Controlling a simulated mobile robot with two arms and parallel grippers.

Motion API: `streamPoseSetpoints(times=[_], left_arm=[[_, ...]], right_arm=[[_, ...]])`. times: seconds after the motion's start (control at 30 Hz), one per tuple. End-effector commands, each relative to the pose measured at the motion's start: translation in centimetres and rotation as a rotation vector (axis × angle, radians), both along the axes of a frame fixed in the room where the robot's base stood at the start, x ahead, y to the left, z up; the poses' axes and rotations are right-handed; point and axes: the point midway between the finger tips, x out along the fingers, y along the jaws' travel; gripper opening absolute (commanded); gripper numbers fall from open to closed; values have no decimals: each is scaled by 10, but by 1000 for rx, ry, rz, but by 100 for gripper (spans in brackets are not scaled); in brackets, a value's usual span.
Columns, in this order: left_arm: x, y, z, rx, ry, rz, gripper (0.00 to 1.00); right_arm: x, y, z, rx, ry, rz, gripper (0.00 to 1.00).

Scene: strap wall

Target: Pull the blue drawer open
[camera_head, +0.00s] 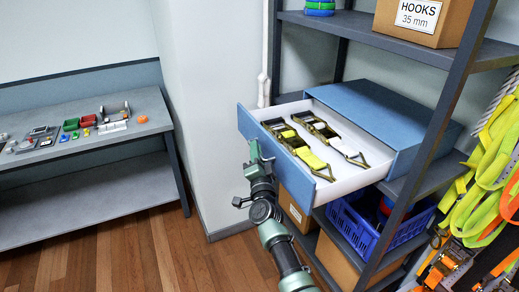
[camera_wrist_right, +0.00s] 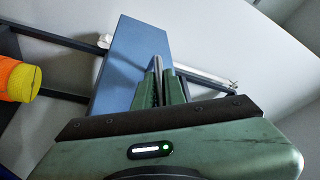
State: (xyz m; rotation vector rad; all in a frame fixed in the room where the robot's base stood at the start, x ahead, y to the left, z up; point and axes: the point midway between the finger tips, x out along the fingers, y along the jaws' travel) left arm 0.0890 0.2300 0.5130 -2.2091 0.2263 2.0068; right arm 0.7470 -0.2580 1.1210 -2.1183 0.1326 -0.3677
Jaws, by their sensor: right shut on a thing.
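The blue drawer (camera_head: 312,188) stands pulled out from its blue cabinet (camera_head: 385,112) on the shelf rack in the head view. Its white inside shows and holds ratchet straps (camera_head: 300,150) with yellow-green webbing. My right gripper (camera_head: 257,152) is at the drawer's front panel, shut on what appears to be its handle, which the gripper hides. In the right wrist view the fingers (camera_wrist_right: 158,85) are close together in front of the blue drawer face (camera_wrist_right: 130,55). My left gripper is not in view.
A dark metal rack post (camera_head: 432,125) stands right of the drawer. A blue crate (camera_head: 368,235) and cardboard boxes sit on the shelves below. Bright straps (camera_head: 485,170) hang at the right. A grey bench (camera_head: 105,140) with small items stands left; floor between is clear.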

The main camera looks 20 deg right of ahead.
Motion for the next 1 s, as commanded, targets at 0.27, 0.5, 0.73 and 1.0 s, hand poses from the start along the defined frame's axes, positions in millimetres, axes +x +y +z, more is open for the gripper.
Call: streamPoseSetpoints(times=[0.27, 0.5, 0.73, 1.0], left_arm=[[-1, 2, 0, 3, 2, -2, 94], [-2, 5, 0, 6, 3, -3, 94], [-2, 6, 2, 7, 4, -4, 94], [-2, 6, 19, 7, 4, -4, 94]], right_arm=[[0, 0, 0, -1, 0, -1, 0], [0, 0, 0, 0, -1, -1, 20], [-3, 1, 0, -1, 0, 0, 20], [-43, 11, -8, 0, 2, 0, 20]])
